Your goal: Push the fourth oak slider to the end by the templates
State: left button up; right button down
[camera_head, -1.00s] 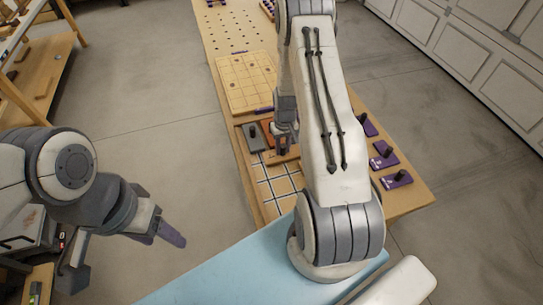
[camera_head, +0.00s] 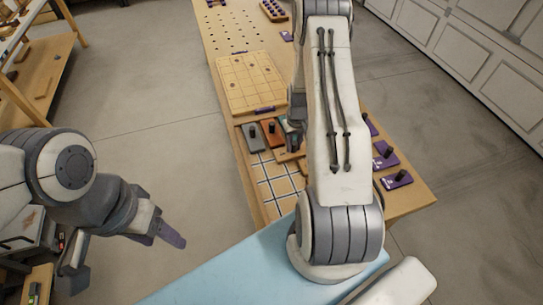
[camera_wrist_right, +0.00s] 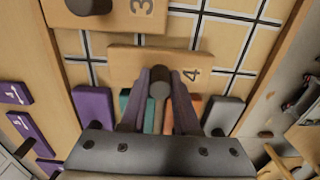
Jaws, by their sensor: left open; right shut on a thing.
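The oak slider marked 4 (camera_wrist_right: 125,62) lies flat on the gridded board in the right wrist view, with a dark round knob. My right gripper (camera_wrist_right: 159,80) is shut on that knob. In the head view the slider (camera_head: 284,157) is partly hidden by my right gripper (camera_head: 293,138) and arm. The oak slider marked 3 (camera_wrist_right: 120,14) is cut off at the top of the wrist view. Purple templates (camera_wrist_right: 28,128) show at the left there, and purple templates (camera_head: 386,158) show on the right side of the bench. My left gripper (camera_head: 123,258) is open and empty, away from the bench.
A grey slider (camera_head: 254,139), an orange slider (camera_head: 271,137) and a teal slider (camera_head: 286,122) stand in a row beside the oak slider's far edge. A purple one (camera_wrist_right: 93,110) is in the same row. A wooden grid board (camera_head: 247,82) lies beyond.

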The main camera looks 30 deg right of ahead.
jog(key=shift+s+d+b, duration=0.15)
jog(key=shift+s+d, duration=0.15)
jog(key=shift+d, duration=0.8)
jog(key=shift+s+d+b, duration=0.15)
jog(key=shift+s+d, duration=0.1)
jog(key=shift+d, duration=0.85)
jog(key=shift+s+d+b, duration=0.15)
jog(key=shift+s+d, duration=0.15)
jog(key=shift+d, duration=0.8)
jog(key=c, duration=0.6)
grip_release()
jog(key=shift+c, duration=0.2)
jog(key=shift+r, duration=0.15)
notch_tip(320, 180, up, 7)
jog(key=p, duration=0.5)
jog(key=shift+r, duration=0.15)
